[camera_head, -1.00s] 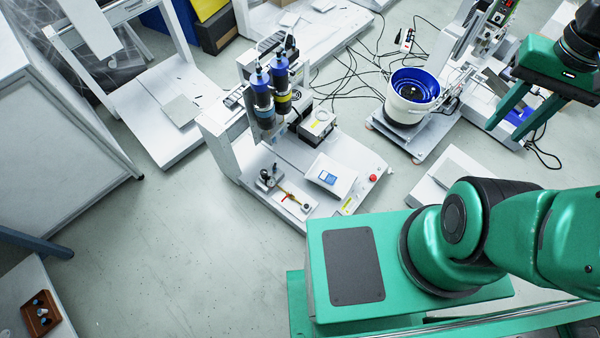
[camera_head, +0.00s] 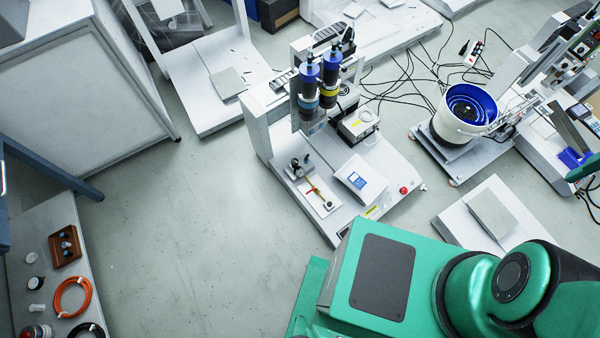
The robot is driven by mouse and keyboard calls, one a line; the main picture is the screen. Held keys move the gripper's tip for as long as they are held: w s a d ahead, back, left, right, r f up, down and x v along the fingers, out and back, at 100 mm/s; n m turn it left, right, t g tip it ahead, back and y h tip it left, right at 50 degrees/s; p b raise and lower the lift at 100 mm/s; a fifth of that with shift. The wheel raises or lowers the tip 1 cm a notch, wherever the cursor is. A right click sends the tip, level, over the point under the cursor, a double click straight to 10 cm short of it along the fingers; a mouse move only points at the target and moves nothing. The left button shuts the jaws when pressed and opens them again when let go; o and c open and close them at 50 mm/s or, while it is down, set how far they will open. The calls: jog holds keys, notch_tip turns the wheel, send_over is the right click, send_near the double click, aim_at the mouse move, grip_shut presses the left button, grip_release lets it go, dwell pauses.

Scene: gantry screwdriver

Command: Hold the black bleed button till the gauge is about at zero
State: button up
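The gantry screwdriver station (camera_head: 262,125) stands at the centre, with two blue-topped cylinders (camera_head: 308,85) on its column. On its front left corner is a small white plate (camera_head: 325,210). The plate carries a small dark round fitting that looks like the gauge (camera_head: 295,163), and a red and yellow part (camera_head: 314,190). The dial reading is too small to tell. I cannot make out which dark spot is the black bleed button.
A blue-lined bowl feeder (camera_head: 466,108) stands to the right, with cables behind. A side table (camera_head: 40,225) holds an orange coil (camera_head: 73,297). The floor left of the station is clear.

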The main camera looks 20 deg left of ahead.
jog(key=shift+o, duration=0.5)
jog(key=w+f+n, duration=0.2)
jog(key=w+f, duration=0.1)
jog(key=w, duration=0.7)
jog(key=shift+w+a+f+n+t+h, duration=0.2)
jog(key=shift+w+f+n+t+h, duration=0.1)
jog(key=shift+w, duration=0.1)
jog(key=w+a+f+n+t+y, duration=0.1)
jog(key=w+a+f+n+t, duration=0.45)
jog(key=w+a+f, duration=1.6)
jog(key=s+a+f+n+g+y, duration=0.25)
jog(key=a+f+n, duration=0.45)
jog(key=a+f, duration=1.15)
jog(key=s+a+f+n+y, duration=0.1)
jog(key=s+a+f+y, duration=0.1)
jog(key=s+a+f, duration=0.45)
jog(key=s+a+f+n+y, duration=0.1)
jog(key=s+a+f+y, duration=0.15)
jog(key=s+f, duration=0.75)
jog(key=w+d+x, duration=0.1)
jog(key=x, duration=1.1)
jog(key=shift+w+f+h, duration=0.4)
jog(key=shift+w, duration=0.05)
jog(key=shift+d, duration=0.1)
